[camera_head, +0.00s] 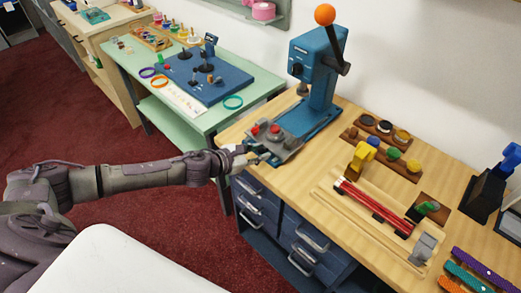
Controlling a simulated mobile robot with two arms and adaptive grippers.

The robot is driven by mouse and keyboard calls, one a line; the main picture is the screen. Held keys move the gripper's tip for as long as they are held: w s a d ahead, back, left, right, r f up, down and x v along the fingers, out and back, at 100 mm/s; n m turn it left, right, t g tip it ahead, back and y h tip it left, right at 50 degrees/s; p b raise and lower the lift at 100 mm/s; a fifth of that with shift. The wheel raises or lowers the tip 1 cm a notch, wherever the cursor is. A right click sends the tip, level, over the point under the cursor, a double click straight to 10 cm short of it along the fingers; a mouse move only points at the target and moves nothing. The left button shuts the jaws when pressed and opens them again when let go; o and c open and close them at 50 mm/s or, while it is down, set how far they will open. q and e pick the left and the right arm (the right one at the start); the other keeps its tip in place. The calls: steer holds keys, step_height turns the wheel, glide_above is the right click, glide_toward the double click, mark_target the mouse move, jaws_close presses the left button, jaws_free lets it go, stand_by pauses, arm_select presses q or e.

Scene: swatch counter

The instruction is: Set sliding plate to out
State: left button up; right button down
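A blue press (319,75) with an orange ball on its lever stands at the back left of the wooden counter. The grey sliding plate (284,147) lies at the front of its base, near the counter's left edge, with red knobs on it. My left arm reaches in from the left, and its gripper (257,156) is at the plate's front left edge. It looks very close to the plate or touching it; I cannot tell which. The fingers are too small to show whether they are open or shut. My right gripper is out of view.
Right of the press, the wooden counter (289,188) holds a brown rack (389,137) of round pieces, a wooden frame with red rods (371,204) and colored strips (481,269). Blue drawers (297,240) are below. A green table (150,108) with a blue board stands behind left.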

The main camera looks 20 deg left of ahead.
arm_select(q)
steer(key=shift+o, duration=1.4)
steer(key=shift+s+a+r, duration=0.1)
steer(key=shift+s, duration=0.05)
steer(key=v, duration=1.2)
